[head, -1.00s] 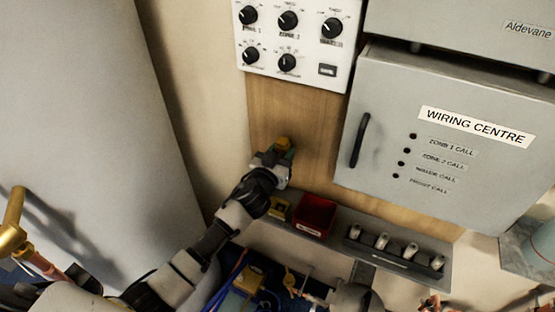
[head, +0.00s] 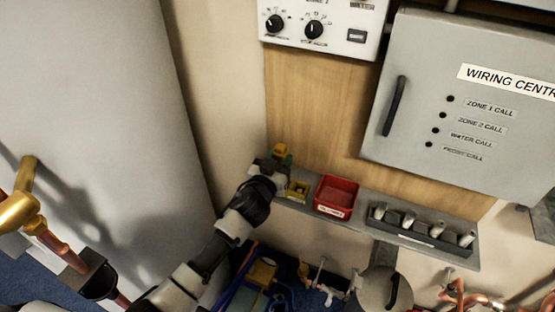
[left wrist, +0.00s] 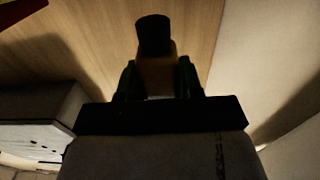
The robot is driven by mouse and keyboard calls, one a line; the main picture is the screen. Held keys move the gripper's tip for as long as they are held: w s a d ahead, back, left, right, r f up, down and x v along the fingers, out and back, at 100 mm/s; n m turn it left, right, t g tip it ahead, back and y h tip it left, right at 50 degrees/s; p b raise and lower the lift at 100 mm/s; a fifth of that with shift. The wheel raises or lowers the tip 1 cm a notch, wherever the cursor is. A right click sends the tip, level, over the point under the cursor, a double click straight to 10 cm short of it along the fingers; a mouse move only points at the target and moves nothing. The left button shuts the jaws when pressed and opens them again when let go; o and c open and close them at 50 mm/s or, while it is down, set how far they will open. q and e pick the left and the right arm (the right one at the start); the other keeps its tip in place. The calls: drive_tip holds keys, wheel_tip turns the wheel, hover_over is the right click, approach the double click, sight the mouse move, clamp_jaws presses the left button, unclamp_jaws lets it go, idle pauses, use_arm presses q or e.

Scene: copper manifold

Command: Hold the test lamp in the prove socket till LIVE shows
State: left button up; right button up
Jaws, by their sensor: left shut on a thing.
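The lamp sticks up from the jaws in front of the wooden board, near the left end of the shelf. In the left wrist view the lamp (left wrist: 153,38) shows as a dim yellowish body with a black cylindrical end between the fingers. A small yellow box (head: 298,190), perhaps the prove socket, sits on the shelf just right of and below the gripper. The lamp looks apart from it. I can read no LIVE sign. My right gripper is not in view.
A red tray (head: 334,209) and a dark rack (head: 420,232) with several pale-topped pieces stand on the shelf. The grey wiring centre cabinet (head: 475,130) hangs at right. A large pale cylinder (head: 120,110) stands at left. Copper pipes (head: 62,252) show lower left.

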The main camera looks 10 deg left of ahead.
use_arm(q)
drive_tip(key=shift+a+f+b, duration=0.1)
drive_tip(key=shift+f+b, duration=0.2)
drive_tip(key=shift+f, duration=0.2)
drive_tip(key=shift+s+f+b, duration=0.1)
drive_tip(key=shift+f+b, duration=0.45)
drive_tip(key=shift+f, duration=0.05)
drive_tip(key=shift+r, duration=0.2)
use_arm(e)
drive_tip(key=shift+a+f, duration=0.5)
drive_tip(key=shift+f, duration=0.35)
use_arm(q)
drive_tip(key=shift+f, duration=0.2)
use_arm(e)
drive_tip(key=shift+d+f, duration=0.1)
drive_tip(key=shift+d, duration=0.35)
use_arm(q)
drive_tip(key=shift+f+b, duration=0.8)
drive_tip(key=shift+f, duration=0.25)
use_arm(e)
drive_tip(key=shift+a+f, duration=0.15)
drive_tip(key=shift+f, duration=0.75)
use_arm(q)
drive_tip(key=shift+r, duration=0.1)
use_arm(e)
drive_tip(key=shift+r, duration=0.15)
